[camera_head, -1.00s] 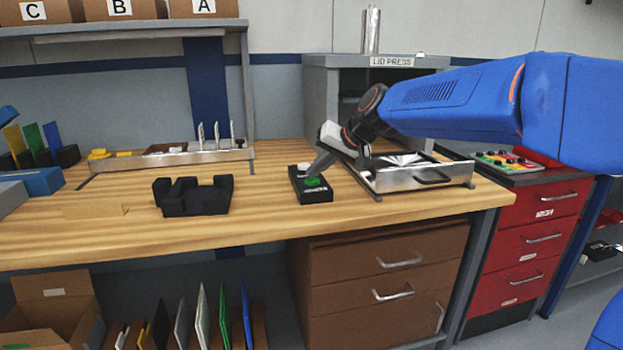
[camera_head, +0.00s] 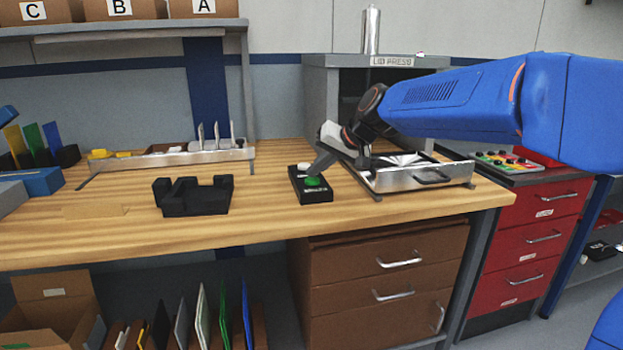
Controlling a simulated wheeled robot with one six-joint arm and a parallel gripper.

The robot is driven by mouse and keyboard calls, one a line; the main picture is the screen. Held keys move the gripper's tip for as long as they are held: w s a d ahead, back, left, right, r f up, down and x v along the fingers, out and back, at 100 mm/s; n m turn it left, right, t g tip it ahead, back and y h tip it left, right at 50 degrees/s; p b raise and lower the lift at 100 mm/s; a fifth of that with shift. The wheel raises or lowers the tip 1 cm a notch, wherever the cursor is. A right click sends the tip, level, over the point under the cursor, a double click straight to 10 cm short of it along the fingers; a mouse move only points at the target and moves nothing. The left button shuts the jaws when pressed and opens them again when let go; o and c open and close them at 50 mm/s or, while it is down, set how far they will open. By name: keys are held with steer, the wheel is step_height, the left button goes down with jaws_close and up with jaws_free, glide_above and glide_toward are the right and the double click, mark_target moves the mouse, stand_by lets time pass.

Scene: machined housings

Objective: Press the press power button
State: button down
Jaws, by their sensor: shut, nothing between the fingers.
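A small black control box (camera_head: 299,189) lies on the wooden bench, left of the press tray. It has a round green button (camera_head: 313,182) towards its front and a white button (camera_head: 304,167) towards its back. Whether the tip touches the box or a button cannot be told. The grey lid press (camera_head: 322,90), labelled LID PRESS, stands behind my arm, which hides part of it.
A metal tray (camera_head: 425,179) with a handle sits close right of my gripper. A black fixture (camera_head: 196,197) lies to the left, with clear bench between it and the box. A metal rack (camera_head: 175,158) stands at the back left.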

mark_target(316, 181)
steer(key=shift+f, duration=0.1)
stand_by(0.6)
steer(key=shift+f, duration=0.4)
steer(key=shift+r, duration=0.3)
stand_by(0.3)
steer(key=shift+r, duration=3.1)
